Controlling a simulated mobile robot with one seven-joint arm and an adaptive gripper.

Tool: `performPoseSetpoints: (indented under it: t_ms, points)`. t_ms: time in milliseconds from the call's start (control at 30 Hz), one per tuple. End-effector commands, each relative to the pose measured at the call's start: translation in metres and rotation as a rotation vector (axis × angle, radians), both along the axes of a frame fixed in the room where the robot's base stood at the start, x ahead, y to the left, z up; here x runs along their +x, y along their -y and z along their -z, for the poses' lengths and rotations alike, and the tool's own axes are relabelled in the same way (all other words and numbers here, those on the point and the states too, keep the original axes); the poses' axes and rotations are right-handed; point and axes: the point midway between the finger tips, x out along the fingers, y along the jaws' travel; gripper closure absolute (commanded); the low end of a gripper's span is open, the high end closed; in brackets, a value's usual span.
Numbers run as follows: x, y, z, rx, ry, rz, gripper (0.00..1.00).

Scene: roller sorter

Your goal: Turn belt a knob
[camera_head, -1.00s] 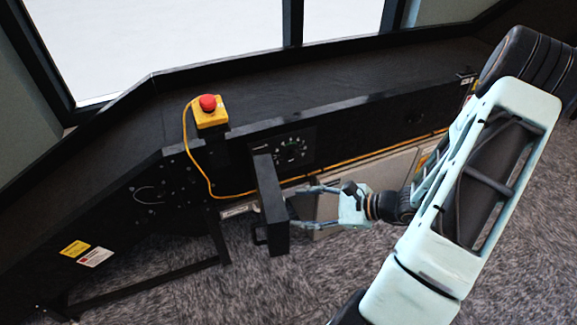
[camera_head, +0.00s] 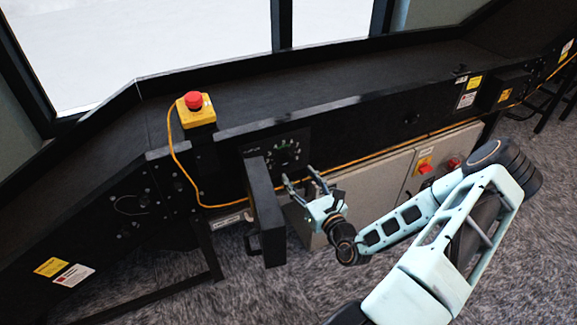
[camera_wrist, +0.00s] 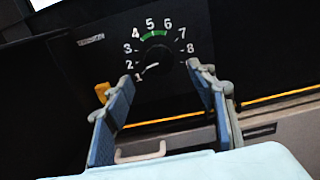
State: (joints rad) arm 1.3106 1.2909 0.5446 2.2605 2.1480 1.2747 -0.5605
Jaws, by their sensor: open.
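The belt knob's dial panel (camera_head: 287,152) is on the black side of the conveyor, with a dark knob at its centre. A pale pointer mark on the knob (camera_wrist: 151,67) points toward the low-number side, near 1. My gripper (camera_head: 300,177) is open and empty, its fingers directed at the dial from just below and in front. In the wrist view the gripper's fingertips (camera_wrist: 163,76) frame the knob's lower side, without visible contact.
A black cover (camera_head: 267,210) with a handle stands out from the conveyor, left of my gripper. A yellow box with a red stop button (camera_head: 194,101) sits on the conveyor's edge. An orange cable (camera_head: 330,170) runs along the side. Grey cabinets (camera_head: 380,180) stand below.

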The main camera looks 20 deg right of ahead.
Motion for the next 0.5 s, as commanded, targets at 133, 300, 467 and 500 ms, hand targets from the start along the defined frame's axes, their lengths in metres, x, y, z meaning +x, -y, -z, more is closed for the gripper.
performPoseSetpoints:
  t_ms: [133, 300, 467, 500]
  points:
    - [0.03, -0.002, 0.002, -0.001, 0.003, -0.002, 0.48]
    - [0.056, -0.002, 0.001, -0.001, 0.002, -0.001, 0.48]
    - [0.068, -0.003, 0.001, -0.001, 0.0, -0.002, 0.48]
    - [0.069, -0.003, 0.0, -0.001, 0.0, -0.002, 0.48]
